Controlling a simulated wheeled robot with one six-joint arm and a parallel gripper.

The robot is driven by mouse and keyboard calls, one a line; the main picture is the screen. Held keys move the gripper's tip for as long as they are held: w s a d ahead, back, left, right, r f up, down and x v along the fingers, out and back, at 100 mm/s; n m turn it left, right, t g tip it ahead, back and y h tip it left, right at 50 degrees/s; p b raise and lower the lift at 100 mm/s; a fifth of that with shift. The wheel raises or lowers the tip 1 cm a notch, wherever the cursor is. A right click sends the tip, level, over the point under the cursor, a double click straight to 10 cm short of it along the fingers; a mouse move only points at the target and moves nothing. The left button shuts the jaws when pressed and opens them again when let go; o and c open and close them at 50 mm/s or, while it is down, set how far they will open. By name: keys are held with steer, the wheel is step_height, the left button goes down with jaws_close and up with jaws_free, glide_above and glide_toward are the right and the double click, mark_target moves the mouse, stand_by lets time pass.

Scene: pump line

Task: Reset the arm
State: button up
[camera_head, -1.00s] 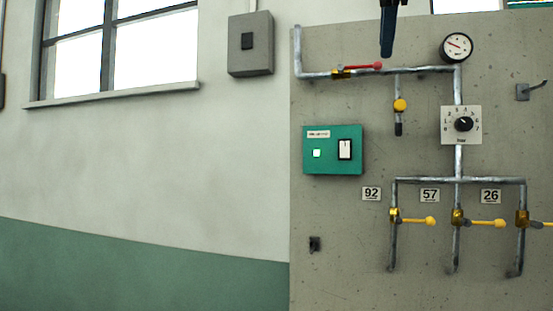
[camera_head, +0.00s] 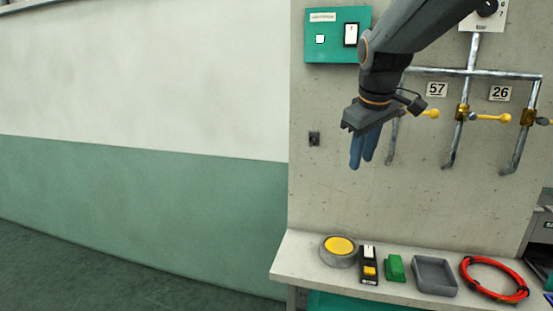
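My arm (camera_head: 385,65) reaches in from the top right of the head view. My gripper (camera_head: 363,152) hangs in front of the grey panel (camera_head: 330,200), pointing down, above the bench. Its two blue fingers are close together in this view, and I cannot tell how far apart they are. Nothing shows between or below the fingertips. The arm hides the left plate and most of the leftmost valve, whose yellow handle end (camera_head: 432,113) shows.
Open floor lies left.

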steer(key=s+f+m+g+b, duration=0.1)
steer(key=s+f+m, duration=0.2)
steer(key=s+f, duration=0.7)
steer(key=s+a+f+m+g+b, duration=0.1)
steer(key=s+f, duration=0.8)
steer(key=f, duration=0.9)
steer(key=m+g, duration=0.1)
steer(key=m, duration=0.1)
steer(key=shift+s+m+g+y+b, duration=0.3)
steer(key=shift+s+b, duration=0.1)
steer(key=shift+d, duration=0.1)
